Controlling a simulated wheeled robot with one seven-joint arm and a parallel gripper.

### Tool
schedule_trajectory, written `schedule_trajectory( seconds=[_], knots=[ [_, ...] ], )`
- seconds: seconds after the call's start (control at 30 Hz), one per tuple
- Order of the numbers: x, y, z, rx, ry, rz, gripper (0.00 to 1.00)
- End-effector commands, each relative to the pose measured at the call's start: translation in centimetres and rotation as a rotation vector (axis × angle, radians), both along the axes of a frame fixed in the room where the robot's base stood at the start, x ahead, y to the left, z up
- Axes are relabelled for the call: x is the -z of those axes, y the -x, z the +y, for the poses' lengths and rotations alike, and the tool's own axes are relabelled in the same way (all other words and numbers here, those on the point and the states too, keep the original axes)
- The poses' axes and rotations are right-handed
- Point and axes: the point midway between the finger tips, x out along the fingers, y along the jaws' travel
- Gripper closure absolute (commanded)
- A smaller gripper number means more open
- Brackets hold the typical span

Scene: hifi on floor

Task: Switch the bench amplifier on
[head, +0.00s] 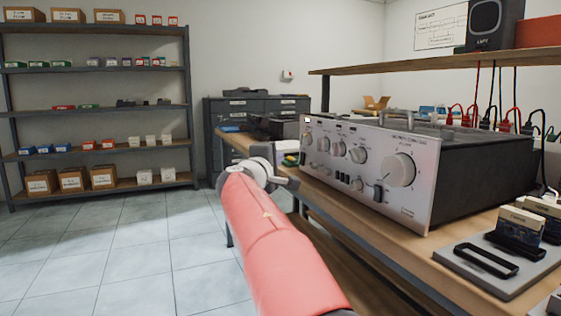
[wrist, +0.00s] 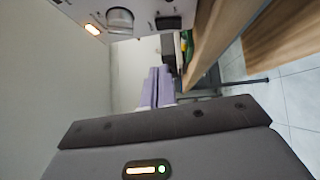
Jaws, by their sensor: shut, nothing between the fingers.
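The bench amplifier (head: 372,165) stands on the wooden bench, its silver front panel facing the aisle, with a row of small knobs and a large round knob (head: 398,170) on the right. In the wrist view the panel's end (wrist: 75,10) shows at the top, turned sideways. A small lamp (wrist: 93,29) glows orange-white there, beside a round silver control (wrist: 119,18). A black block (wrist: 168,22) sits near the panel's lower edge. My gripper (wrist: 160,72) shows lilac fingers, closed together and empty, apart from the panel.
The bench's front edge (head: 375,228) runs close to my arm. A raised shelf (head: 450,60) and red and black cables are behind the amplifier. Storage shelves (head: 95,107) stand far left; the tiled floor between is clear.

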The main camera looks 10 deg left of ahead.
Motion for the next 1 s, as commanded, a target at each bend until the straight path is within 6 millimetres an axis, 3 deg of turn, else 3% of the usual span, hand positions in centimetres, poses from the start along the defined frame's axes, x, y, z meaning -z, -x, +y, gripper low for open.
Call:
schedule_trajectory(
  seconds=[0.43, 0.6, 1.0],
  knots=[
    [-0.6, 7.3, 0.9, 0.0, -0.002, 0.0, 1.0],
    [-0.7, 8.3, 1.0, 0.003, 0.0, -0.001, 1.0],
    [-0.7, 8.3, 1.0, 0.003, 0.0, -0.001, 1.0]
  ],
)
